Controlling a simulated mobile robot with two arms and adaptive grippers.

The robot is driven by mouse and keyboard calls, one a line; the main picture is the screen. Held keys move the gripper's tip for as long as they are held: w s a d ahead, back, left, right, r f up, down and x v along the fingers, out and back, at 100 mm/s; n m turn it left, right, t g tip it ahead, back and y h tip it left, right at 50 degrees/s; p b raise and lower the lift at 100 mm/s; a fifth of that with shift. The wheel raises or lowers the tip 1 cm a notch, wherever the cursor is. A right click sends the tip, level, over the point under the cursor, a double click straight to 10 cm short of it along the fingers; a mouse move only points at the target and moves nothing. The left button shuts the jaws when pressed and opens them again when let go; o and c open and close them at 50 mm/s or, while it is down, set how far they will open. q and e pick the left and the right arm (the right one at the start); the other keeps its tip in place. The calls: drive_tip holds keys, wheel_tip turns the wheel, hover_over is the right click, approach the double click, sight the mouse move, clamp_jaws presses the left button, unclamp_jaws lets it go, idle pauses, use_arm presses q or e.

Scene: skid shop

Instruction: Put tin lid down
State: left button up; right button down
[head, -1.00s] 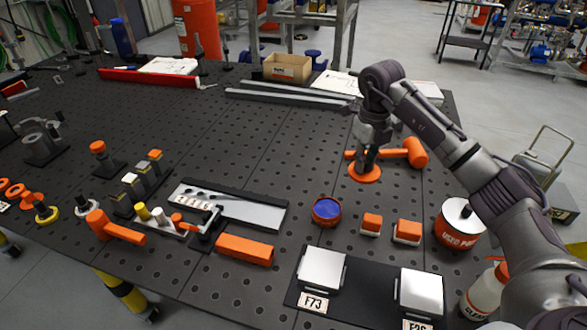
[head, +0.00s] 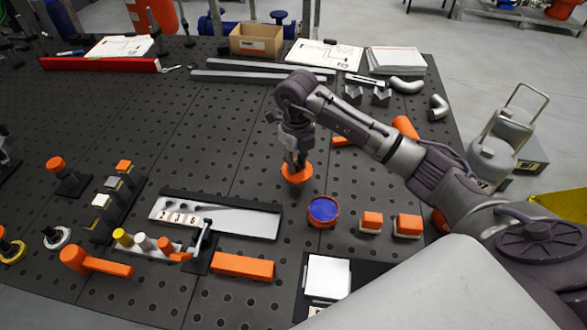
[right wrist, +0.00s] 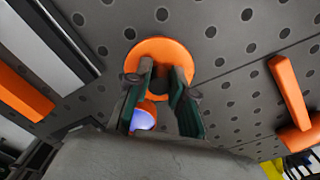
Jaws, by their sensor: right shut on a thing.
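The orange round tin lid (head: 297,175) is in the fingers of my right gripper (head: 295,160), which is shut on it. It lies flat-side down, over the bench just behind and left of the open tin; I cannot tell whether it touches the bench. The right wrist view shows the lid (right wrist: 178,48) around the two fingertips (right wrist: 157,70). The open orange tin with blue contents (head: 322,210) stands upright on the bench. It shows partly between the fingers in the wrist view (right wrist: 143,118). My left gripper is not in view.
The dark perforated bench (head: 215,120) is clear left of and behind the lid. A grey slotted plate (head: 240,222) lies to the left. An orange mallet (head: 404,127) is partly hidden by my arm.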

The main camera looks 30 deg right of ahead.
sight(294, 176)
drive_tip(key=shift+s+a+f, duration=0.2)
drive_tip(key=shift+a+f, duration=0.2)
drive_tip(key=shift+a, duration=0.05)
wheel_tip(294, 176, down, 4)
drive_tip(key=shift+r+p, duration=0.1)
drive_tip(key=shift+p, duration=0.75)
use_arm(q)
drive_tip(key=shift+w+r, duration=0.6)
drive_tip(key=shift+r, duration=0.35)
use_arm(e)
drive_tip(key=c, duration=1.5)
unclamp_jaws()
drive_tip(key=o, duration=0.5)
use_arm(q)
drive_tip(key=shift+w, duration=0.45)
